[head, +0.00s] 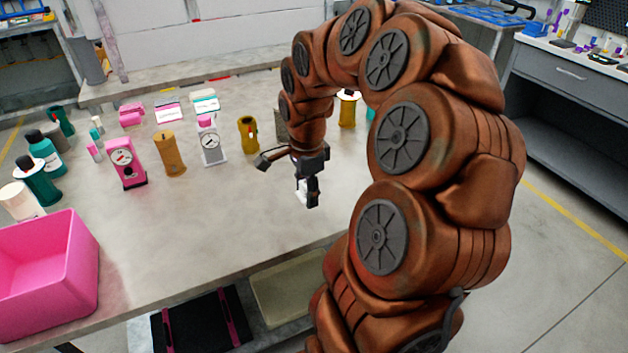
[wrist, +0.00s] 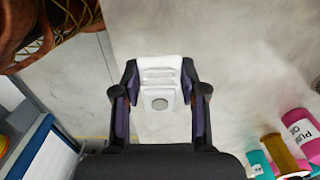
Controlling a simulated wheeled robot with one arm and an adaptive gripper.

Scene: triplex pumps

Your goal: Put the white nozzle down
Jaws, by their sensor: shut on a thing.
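The white nozzle (wrist: 159,74) sits between the two dark fingers of my gripper (wrist: 160,92) in the wrist view. It is a ribbed white block with a round grey spot on its near face. In the head view my gripper (head: 309,193) points down near the right front part of the grey table (head: 230,225). A small white piece of the nozzle (head: 301,190) shows at its left side; the rest is hidden by the fingers. My gripper is shut on the nozzle. Whether the nozzle touches the tabletop cannot be told.
A pink bin (head: 50,275) stands at the table's front left. A pink pump body (head: 122,163), an orange cylinder (head: 169,154), a white gauge unit (head: 211,146) and an olive cylinder (head: 248,134) stand behind and left of my gripper. The table's front middle is bare.

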